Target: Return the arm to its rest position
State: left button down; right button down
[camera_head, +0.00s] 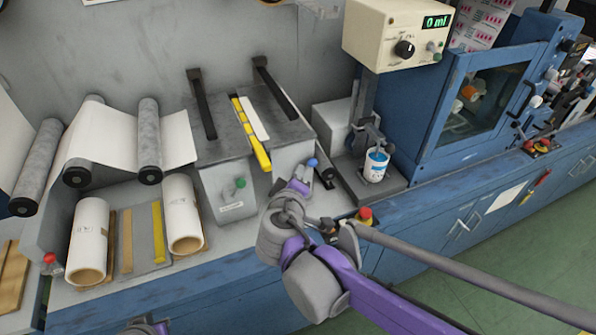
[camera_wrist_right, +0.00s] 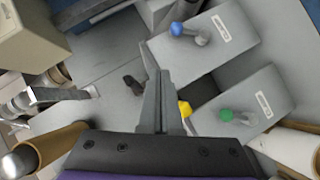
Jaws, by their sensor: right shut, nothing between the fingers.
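My right arm comes in from the lower right in the head view. My right gripper (camera_head: 300,184) is over the front of the machine, just below the blue-knobbed lever (camera_head: 312,163) in the picture. In the right wrist view the gripper (camera_wrist_right: 151,55) has its fingers together, with nothing between them. The blue-knobbed lever (camera_wrist_right: 188,31) and the green-knobbed lever (camera_wrist_right: 235,116) lie to the right of the fingers, apart from them. At the bottom edge of the head view a small grey and purple part of mine shows; no left fingers show.
A cup (camera_head: 375,166) stands under the dispenser (camera_head: 396,36), whose display reads 0 ml. A red button (camera_head: 365,214) is close to my right forearm. A blue cabinet (camera_head: 480,95) is at right; green floor is open at lower right.

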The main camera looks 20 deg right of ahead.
dwell(0.3)
jog(key=s+d+f+m+g+y, duration=0.2)
jog(key=s+d+f+m+g, duration=0.15)
jog(key=s+f, duration=0.45)
jog(key=s+a+f+m+g+y, duration=0.3)
jog(key=s+a+f+y, duration=0.1)
jog(key=s, duration=0.5)
jog(key=shift+s+a+f+y, duration=0.2)
jog(key=shift+s+f+y, duration=0.15)
jog(key=shift+f, duration=0.55)
